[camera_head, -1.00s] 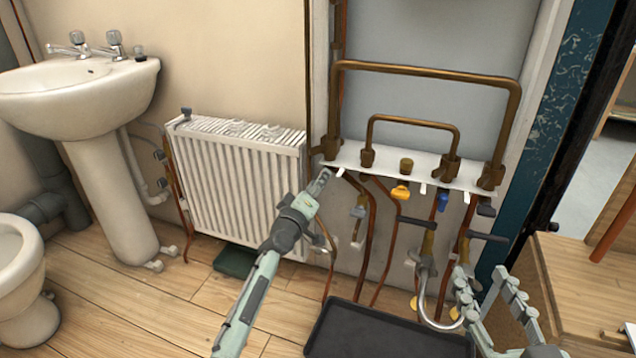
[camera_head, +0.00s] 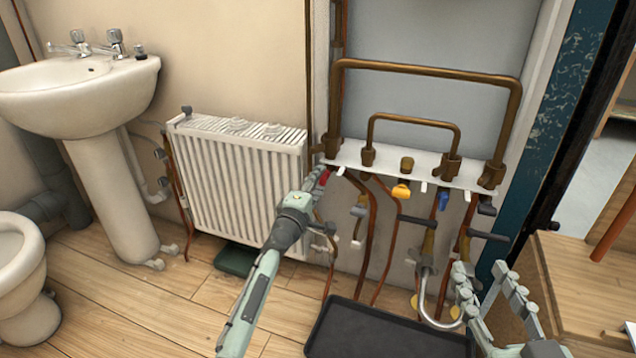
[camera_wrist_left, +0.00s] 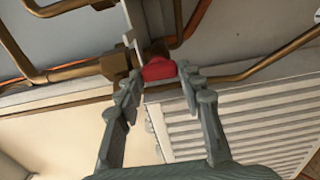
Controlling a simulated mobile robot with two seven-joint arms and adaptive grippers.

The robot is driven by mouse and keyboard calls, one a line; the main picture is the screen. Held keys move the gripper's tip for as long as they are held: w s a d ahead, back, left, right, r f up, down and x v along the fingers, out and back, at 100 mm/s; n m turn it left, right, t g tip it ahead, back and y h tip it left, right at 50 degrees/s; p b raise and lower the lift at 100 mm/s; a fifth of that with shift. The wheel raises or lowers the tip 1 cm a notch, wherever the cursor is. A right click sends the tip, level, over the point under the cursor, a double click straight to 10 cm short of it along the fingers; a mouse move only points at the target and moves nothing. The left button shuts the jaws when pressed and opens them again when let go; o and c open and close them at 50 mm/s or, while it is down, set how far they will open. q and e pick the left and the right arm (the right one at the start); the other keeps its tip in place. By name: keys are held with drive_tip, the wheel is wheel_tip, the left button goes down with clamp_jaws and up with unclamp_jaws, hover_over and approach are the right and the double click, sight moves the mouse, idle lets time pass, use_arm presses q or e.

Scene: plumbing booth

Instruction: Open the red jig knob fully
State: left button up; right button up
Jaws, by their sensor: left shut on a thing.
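The red jig knob (camera_wrist_left: 158,68) sits between the fingertips of my left gripper (camera_wrist_left: 160,82) in the left wrist view. In the head view a small part of the red knob (camera_head: 324,177) shows at the left end of the white pipe shelf, beside the fingertips of my left gripper (camera_head: 317,180). My left gripper is shut on the knob. Its far side and the exact finger contact are partly hidden. My right gripper (camera_head: 484,270) is open and empty at the lower right.
The white shelf (camera_head: 390,172) carries copper pipes, a yellow knob (camera_head: 401,191) and a blue knob (camera_head: 443,200). A white radiator (camera_head: 240,180) stands close to my left arm. A black tray (camera_head: 385,332) lies on the floor below. A wooden bench (camera_head: 585,285) is at the right.

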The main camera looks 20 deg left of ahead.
idle(0.4)
use_arm(q)
drive_tip(key=o, duration=1.2)
drive_tip(key=shift+c, duration=0.2)
drive_tip(key=shift+s, duration=0.25)
drive_tip(key=s, duration=1.1)
drive_tip(key=shift+s+a, duration=0.25)
